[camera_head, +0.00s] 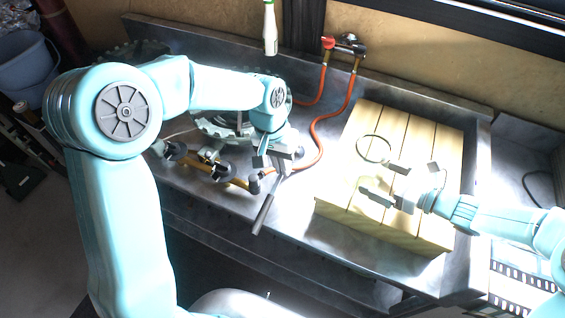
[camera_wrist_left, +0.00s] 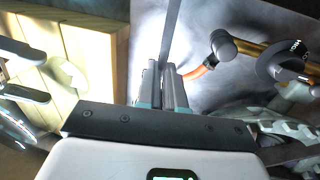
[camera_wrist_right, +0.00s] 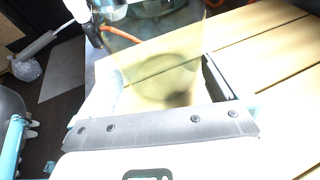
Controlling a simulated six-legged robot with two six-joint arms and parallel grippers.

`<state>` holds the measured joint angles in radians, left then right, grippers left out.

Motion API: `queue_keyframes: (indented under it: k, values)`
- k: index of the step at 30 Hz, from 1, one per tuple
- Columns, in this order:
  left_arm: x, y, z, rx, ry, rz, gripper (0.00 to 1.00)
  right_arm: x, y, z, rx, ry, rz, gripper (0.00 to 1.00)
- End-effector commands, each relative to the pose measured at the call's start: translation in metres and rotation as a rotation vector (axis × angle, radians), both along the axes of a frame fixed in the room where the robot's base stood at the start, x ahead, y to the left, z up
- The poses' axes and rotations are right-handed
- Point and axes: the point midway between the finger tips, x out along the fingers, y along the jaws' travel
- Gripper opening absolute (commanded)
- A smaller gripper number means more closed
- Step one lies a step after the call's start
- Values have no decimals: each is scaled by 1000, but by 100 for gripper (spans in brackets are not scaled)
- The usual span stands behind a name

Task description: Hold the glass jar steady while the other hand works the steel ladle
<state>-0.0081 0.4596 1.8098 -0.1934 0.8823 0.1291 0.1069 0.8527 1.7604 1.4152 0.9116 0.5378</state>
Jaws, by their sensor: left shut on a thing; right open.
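The glass jar (camera_head: 374,149) is clear with a greenish rim and stands on the slatted wooden board. In the right wrist view the jar (camera_wrist_right: 165,78) fills the space between the fingers. My right gripper (camera_head: 388,181) is open, with one finger on each side of the jar; I cannot tell if they touch it. My left gripper (camera_head: 282,157) is shut on the steel ladle (camera_head: 265,213), left of the board. The ladle's handle slants down and to the left. The handle (camera_wrist_left: 171,32) also shows in the left wrist view. I cannot make out the ladle's bowl.
The wooden board (camera_head: 345,208) sits on a steel counter (camera_head: 290,220). Behind my left gripper lie a burner with brass pipes (camera_head: 240,184) and an orange hose (camera_head: 320,140). A white-and-green bottle shape (camera_head: 270,28) is near the back wall. A blue bucket (camera_head: 25,62) stands far left.

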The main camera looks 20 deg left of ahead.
Motion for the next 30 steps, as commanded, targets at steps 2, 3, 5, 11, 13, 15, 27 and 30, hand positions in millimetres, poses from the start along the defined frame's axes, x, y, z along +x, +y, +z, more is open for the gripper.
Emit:
queue_keyframes:
  k: [2,3,5,11,13,15,27,30]
  values:
    - [0,0,-3,0,0,0,0,1,4,-3,0,0,0,100]
    - [0,0,-4,0,0,0,0,2,5,-3,0,0,0,100]
    - [0,0,-5,0,0,0,0,2,8,-4,0,0,0,100]
    - [0,0,-9,0,0,0,0,5,16,-6,1,0,1,100]
    - [0,0,-11,0,0,0,0,6,18,-7,1,-1,1,100]
    - [0,0,-11,0,0,0,0,6,21,-7,1,-1,1,100]
    - [0,0,-11,0,0,0,0,7,21,-7,1,0,0,79]
    - [0,0,-11,0,0,0,0,6,21,-7,1,0,0,79]
